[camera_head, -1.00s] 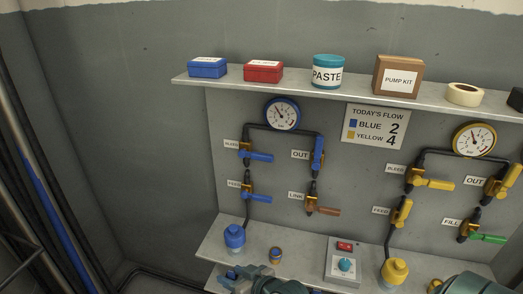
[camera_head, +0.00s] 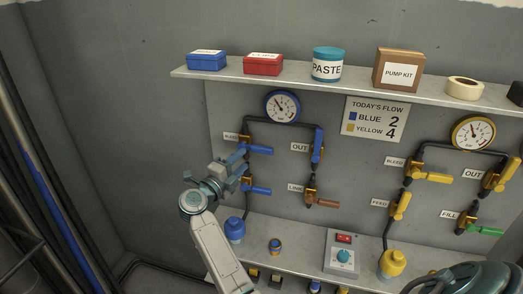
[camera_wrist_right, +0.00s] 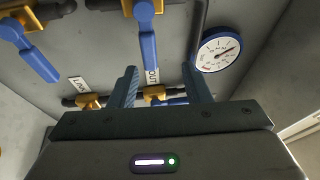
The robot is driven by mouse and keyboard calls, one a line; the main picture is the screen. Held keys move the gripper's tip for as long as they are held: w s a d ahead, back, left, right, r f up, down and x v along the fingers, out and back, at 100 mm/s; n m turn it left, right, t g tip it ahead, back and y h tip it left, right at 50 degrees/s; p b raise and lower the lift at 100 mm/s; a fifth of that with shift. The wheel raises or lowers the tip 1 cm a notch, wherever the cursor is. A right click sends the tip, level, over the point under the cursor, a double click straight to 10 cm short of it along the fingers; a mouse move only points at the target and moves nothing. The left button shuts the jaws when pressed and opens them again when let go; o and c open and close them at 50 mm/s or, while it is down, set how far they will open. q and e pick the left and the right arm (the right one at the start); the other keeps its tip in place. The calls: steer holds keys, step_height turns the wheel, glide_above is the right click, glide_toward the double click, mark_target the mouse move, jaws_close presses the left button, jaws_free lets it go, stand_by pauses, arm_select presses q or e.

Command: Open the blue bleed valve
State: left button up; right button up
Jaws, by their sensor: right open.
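The blue bleed valve (camera_head: 262,151) is at the top left of the panel, beside a BLEED label. Its blue lever points right, across the upright pipe; the gripper partly covers its left side. My right gripper (camera_head: 241,163) is open in front of the panel, close to this lever. In the right wrist view, which is rolled sideways, a blue lever (camera_wrist_right: 147,46) that fits the bleed valve hangs between the open fingers (camera_wrist_right: 160,80). I cannot tell whether they touch it. My left gripper is not in view.
The blue feed valve (camera_head: 257,190) is just below, its lever also across. The blue OUT valve (camera_head: 317,146) and brown LINK valve (camera_head: 325,203) stand to the right. A blue gauge (camera_head: 282,106) is above. A shelf (camera_head: 225,77) overhangs the panel; a ledge (camera_head: 300,257) juts out below.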

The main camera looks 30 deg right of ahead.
mark_target(260, 150)
steer(key=shift+m+g, duration=0.5)
steer(key=shift+g, duration=0.3)
steer(key=p+x, duration=0.1)
steer(key=x, duration=0.2)
steer(key=p+x, duration=0.2)
steer(key=x, duration=0.1)
steer(key=f+p+x, duration=0.1)
steer(key=x, duration=0.2)
steer(key=shift+p+x, duration=0.4)
steer(key=shift+x, duration=0.4)
steer(key=shift+f, duration=0.15)
steer(key=shift+c, duration=0.4)
jaws_close()
